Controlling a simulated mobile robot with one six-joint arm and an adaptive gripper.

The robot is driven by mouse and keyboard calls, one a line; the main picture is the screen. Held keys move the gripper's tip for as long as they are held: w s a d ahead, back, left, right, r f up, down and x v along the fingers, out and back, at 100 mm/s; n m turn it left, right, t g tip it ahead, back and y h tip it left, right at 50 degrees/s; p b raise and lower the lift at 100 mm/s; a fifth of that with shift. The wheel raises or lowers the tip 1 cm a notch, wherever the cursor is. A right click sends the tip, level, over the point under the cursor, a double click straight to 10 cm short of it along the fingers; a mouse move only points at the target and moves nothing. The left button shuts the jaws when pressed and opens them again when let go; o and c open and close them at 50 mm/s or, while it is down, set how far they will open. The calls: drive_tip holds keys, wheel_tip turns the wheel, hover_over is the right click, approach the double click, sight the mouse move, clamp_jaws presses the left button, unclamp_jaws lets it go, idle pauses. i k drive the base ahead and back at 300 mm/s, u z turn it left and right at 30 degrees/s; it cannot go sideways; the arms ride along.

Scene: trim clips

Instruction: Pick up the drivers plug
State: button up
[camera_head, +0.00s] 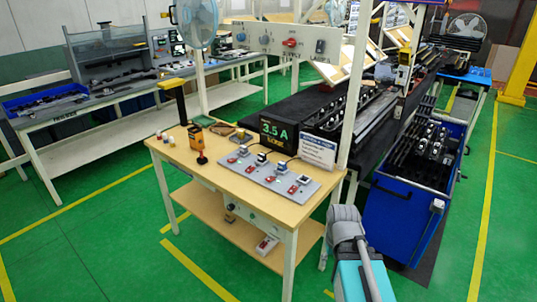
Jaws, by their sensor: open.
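A wooden-topped table (188,163) stands in the middle of the head view. A grey plate (262,183) lies on it and bears several small plug-like pieces with red, black and white parts. Part of my arm (347,228) rises at the bottom right, in front of the table's right corner. My gripper's fingers do not show.
A black display reading 3.5 A (279,133) and a white sign (318,150) stand behind the plate. An orange device (195,138) and small bottles stand at the left. A white post (355,85) rises at the table's right. A blue bin (385,215) stands right; green floor is open left.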

sight(261, 157)
drive_tip(key=i, duration=1.4)
drive_tip(key=u, duration=0.1)
